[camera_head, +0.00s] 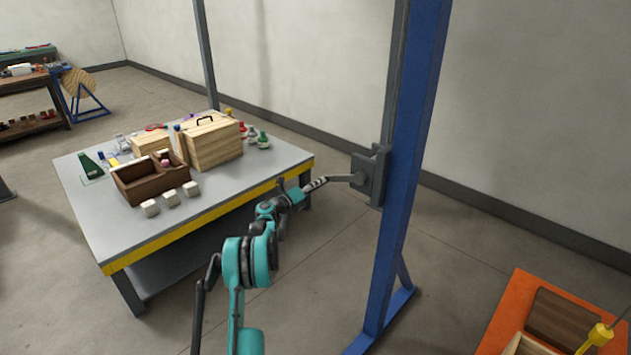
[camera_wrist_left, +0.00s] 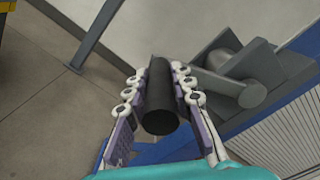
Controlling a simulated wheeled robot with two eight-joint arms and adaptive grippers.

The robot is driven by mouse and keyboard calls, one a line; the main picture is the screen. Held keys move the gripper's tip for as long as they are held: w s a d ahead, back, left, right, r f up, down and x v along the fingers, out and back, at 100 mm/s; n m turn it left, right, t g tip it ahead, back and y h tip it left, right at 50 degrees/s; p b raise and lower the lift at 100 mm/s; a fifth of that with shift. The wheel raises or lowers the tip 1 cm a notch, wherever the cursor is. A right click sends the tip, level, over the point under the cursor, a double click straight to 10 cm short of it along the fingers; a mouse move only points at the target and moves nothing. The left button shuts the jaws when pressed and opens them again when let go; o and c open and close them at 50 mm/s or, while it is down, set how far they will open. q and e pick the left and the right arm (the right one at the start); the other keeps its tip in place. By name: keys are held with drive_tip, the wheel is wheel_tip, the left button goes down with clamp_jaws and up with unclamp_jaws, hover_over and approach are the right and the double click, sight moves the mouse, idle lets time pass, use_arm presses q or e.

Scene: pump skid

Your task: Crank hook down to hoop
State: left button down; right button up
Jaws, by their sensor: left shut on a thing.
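My left gripper (camera_head: 305,187) is beside the blue post, at the crank of a grey winch (camera_head: 374,178). In the left wrist view my left gripper (camera_wrist_left: 160,73) is shut around the black cylindrical crank handle (camera_wrist_left: 160,105), with one finger on each side. The grey crank arm (camera_wrist_left: 218,82) runs right to the winch hub. A yellow hook block (camera_head: 600,336) hangs on a thin line at the lower right of the head view. The hook tip is hard to make out, and I cannot identify the hoop. My right gripper is not in view.
The tall blue post (camera_head: 405,170) carries the winch. An orange platform (camera_head: 505,300) with a brown panel (camera_head: 562,318) is at the lower right. A grey table (camera_head: 105,225) with wooden boxes and several small items stands left. Bare floor lies between table and post.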

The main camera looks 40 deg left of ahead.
use_arm(q)
drive_tip(key=shift+d+f+n, duration=0.35)
drive_tip(key=shift+f+n, duration=0.35)
drive_tip(key=shift+f, duration=0.1)
drive_tip(key=c, duration=1.3)
unclamp_jaws()
drive_tip(key=s, duration=1.2)
drive_tip(key=shift+a, duration=0.45)
